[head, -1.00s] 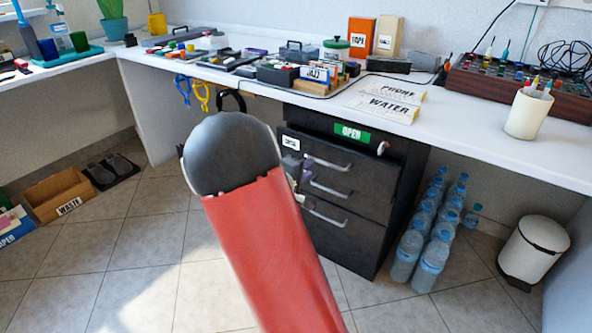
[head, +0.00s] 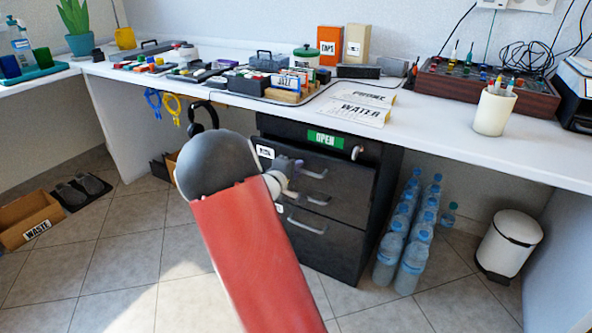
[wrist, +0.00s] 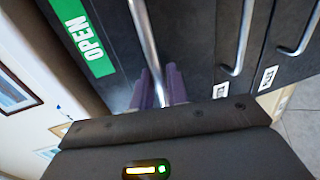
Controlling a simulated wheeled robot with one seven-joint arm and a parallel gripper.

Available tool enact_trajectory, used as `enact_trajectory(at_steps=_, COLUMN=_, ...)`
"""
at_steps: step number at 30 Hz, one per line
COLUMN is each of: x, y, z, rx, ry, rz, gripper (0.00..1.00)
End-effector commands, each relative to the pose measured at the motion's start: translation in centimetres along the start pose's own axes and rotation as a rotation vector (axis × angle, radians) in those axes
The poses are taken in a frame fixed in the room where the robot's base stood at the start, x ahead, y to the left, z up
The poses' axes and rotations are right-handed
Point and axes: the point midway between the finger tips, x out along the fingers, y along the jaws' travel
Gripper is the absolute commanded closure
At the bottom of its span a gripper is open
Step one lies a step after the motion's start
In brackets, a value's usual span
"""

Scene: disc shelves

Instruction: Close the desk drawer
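The dark desk drawer unit (head: 345,232) stands under the white desk, with a green OPEN label (head: 325,138) above its upper drawer. My gripper (head: 288,170) is in front of the upper drawer. In the wrist view its two purple fingers (wrist: 158,88) are close together, one on each side of the metal bar handle (wrist: 145,35) beside the OPEN label (wrist: 83,35). They look shut on this handle, though contact is partly hidden. The lower drawers' handles (wrist: 246,40) are to its right there. My arm hides the left of the unit, and how far the drawer stands out is hard to tell.
Several water bottles (head: 412,235) and a white bin (head: 508,245) stand right of the unit. A waste box (head: 30,220) lies on the floor at left. The desk (head: 470,140) above holds discs, boxes and a cup (head: 494,111). The tiled floor in front is mostly clear.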

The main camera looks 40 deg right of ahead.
Motion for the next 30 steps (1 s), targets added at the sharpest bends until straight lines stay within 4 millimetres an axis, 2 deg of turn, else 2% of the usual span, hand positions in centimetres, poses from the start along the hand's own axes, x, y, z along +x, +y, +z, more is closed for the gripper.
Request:
enact_trajectory(at_steps=1, x=0.0, y=0.0, z=0.0, rx=0.0, ry=0.0, rz=0.0, gripper=0.91)
enact_trajectory(at_steps=3, x=0.0, y=0.0, z=0.0, rx=0.0, ry=0.0, rz=0.0, gripper=1.0)
enact_trajectory(at_steps=12, x=0.1, y=0.1, z=0.0, rx=0.0, ry=0.0, rz=0.0, gripper=1.0)
enact_trajectory(at_steps=21, x=4.0, y=1.1, z=0.0, rx=-0.002, ry=-0.001, rz=0.0, gripper=1.0)
enact_trajectory(at_steps=30, x=4.5, y=1.1, z=0.0, rx=0.0, ry=0.002, rz=0.003, gripper=1.0)
